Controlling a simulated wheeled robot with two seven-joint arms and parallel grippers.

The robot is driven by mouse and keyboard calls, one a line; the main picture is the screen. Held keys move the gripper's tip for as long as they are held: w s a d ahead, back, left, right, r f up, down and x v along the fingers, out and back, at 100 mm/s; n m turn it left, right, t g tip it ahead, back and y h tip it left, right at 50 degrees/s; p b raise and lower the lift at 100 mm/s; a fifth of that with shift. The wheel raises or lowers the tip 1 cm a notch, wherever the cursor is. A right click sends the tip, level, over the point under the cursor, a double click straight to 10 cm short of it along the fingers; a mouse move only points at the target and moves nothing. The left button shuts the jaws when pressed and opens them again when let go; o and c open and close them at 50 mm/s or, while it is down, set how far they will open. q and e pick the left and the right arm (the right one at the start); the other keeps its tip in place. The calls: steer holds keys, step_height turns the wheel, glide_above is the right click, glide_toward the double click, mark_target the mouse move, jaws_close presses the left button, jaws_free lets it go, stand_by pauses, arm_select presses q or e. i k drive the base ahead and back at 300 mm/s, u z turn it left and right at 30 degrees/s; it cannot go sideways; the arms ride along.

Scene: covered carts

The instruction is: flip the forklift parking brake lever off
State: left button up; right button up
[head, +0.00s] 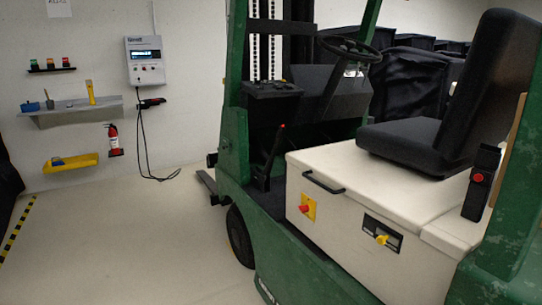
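The green forklift (235,150) stands close in front on the right, its open side toward me. A thin black lever (273,152) with a small red tip rises from a black base on its floor, ahead of the cream seat box. It leans slightly, its top to the right. It looks like the parking brake lever, but I can read no label on it. A black upright part with a red button (478,178) is beside the seat at the right. Neither of my grippers is in view.
The black seat (440,110) sits on the cream box (345,200), which has a black handle, a red knob (304,208) and a yellow knob (381,240). The steering wheel (348,48) is above the lever. A wall charger (145,62) hangs at left. The floor left of the forklift is clear.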

mark_target(272, 156)
steer(key=k, duration=0.65)
steer(key=u, duration=0.65)
steer(key=i, duration=0.9)
steer(key=u, duration=0.65)
steer(key=i, duration=1.6)
steer(key=z, duration=1.15)
steer(key=i, duration=0.7)
steer(key=z, duration=0.65)
